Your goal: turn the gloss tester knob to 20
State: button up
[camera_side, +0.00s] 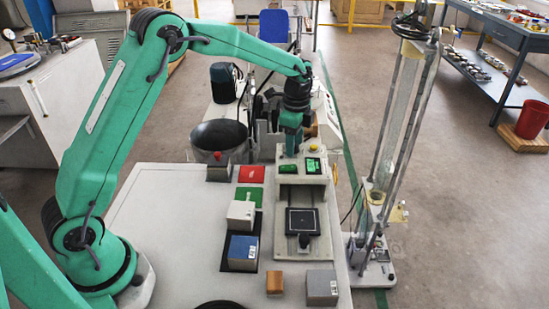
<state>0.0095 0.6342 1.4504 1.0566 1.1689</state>
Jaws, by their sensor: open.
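The gloss tester (278,215) is a cream machine on the white bench, with a lit green display (313,166), a green panel (288,168) and a red-and-yellow button (314,149) on its top. A dark square tile (302,221) lies on its lower bed. My gripper (290,152) points down at the back left of the tester's top, close above it or at it. It is open; its fingertips are small and I cannot tell whether they touch anything. I cannot make out the knob, which may be hidden by my gripper. The display's reading is too small to read.
Left of the tester are red (251,174) and green (249,196) pads, a white block (241,214) and a blue block (243,248). An orange block (275,283) and grey block (321,287) lie in front. A tall stand (400,130) rises at right.

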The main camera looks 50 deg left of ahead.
jog(key=c, duration=1)
jog(key=shift+n, duration=0.4)
jog(key=n, duration=1.3)
jog(key=shift+n, duration=2)
